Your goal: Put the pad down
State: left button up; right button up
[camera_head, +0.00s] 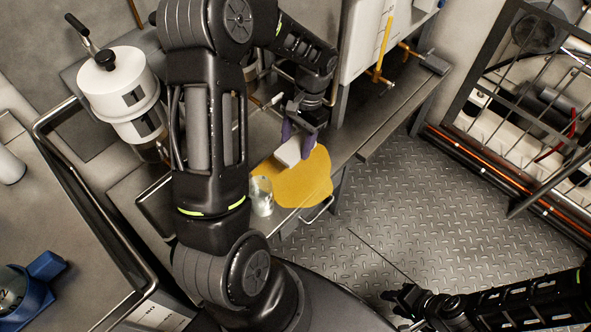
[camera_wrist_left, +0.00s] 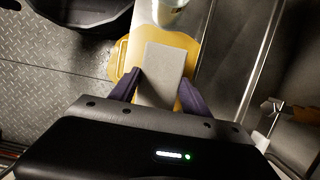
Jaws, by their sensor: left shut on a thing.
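The pad (camera_head: 289,152) is a small white-grey block. My left gripper (camera_head: 298,139) is shut on it, with a purple finger on each side. In the left wrist view the pad (camera_wrist_left: 163,72) points away from between the fingers of my left gripper (camera_wrist_left: 160,90). The pad is over a yellow mat (camera_head: 305,184) on the bench; I cannot tell whether it touches the mat. The mat (camera_wrist_left: 122,68) also shows around the pad in the left wrist view. My right gripper (camera_head: 398,306) is low at the right over the floor; its finger opening is unclear.
A clear glass (camera_head: 261,195) stands by the mat's left edge. A metal bench (camera_head: 375,125) runs past the mat, with a white box (camera_head: 366,40) on it. A white canister (camera_head: 117,85) stands at the upper left. The plated floor (camera_head: 395,215) is open.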

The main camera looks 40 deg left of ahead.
aim_at(303, 140)
pick_arm(q)
jog(key=shift+f+b, duration=0.5)
jog(key=shift+f, duration=2.6)
jog(key=shift+f+b, duration=0.3)
jog(key=shift+f, duration=1.55)
jog(key=shift+f, duration=0.15)
jog(key=shift+f+b, duration=0.25)
jog(key=shift+b, duration=0.05)
jog(key=o, duration=1.3)
jog(key=shift+r, duration=0.15)
jog(key=shift+r+p, duration=0.3)
jog(key=shift+p, duration=0.1)
jog(key=p+v, duration=0.1)
jog(key=v, duration=1.1)
jog(key=shift+w, duration=0.1)
